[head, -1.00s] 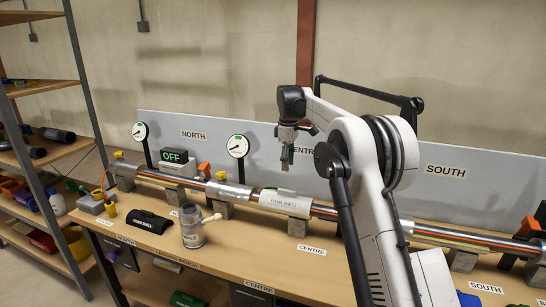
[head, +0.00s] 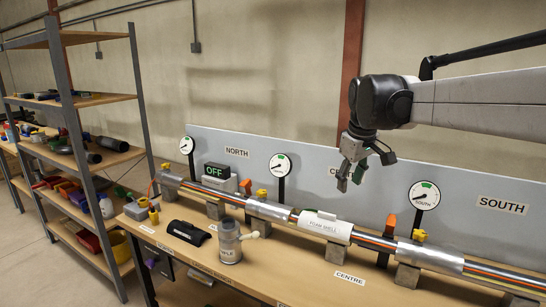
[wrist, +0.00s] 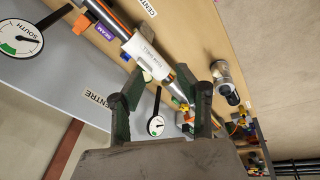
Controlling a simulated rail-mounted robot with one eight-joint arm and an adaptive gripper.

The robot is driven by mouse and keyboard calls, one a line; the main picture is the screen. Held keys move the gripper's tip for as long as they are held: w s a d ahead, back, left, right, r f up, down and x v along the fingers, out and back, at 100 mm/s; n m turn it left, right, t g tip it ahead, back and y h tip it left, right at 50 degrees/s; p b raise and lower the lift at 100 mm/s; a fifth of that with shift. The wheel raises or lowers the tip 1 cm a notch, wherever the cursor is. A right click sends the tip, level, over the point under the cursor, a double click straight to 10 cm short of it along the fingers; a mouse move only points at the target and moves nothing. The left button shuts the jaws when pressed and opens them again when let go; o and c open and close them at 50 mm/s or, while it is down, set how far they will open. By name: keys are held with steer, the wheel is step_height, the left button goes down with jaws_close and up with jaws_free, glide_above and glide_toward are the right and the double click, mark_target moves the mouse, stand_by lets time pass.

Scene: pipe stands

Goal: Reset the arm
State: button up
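My gripper (head: 351,178) hangs in the air above the bench, in front of the grey back panel (head: 320,190). It points down, with its fingers apart and nothing between them. In the wrist view my gripper (wrist: 172,78) also shows its two fingers spread and empty. The white foam shell (head: 324,226) sits around the pipe at the centre, below the gripper and apart from it. The foam shell (wrist: 146,56) also shows beyond the fingers in the wrist view.
The pipe (head: 428,257) runs along the bench (head: 300,279) on several stands. A grey canister (head: 229,242) and a black half-shell (head: 188,232) stand at the front. A shelf rack (head: 137,100) stands left.

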steer(key=s+f+m+t, duration=0.1)
steer(key=s+f, duration=0.3)
steer(key=s, duration=0.6)
steer(key=s+f+m+t, duration=0.1)
steer(key=s+f+m, duration=0.2)
steer(key=s, duration=0.7)
steer(key=s+f+m+t, duration=0.2)
steer(key=s+f, duration=0.3)
steer(key=s, duration=0.5)
steer(key=shift+s+f+m+b, duration=0.3)
steer(key=shift+f+b, duration=0.05)
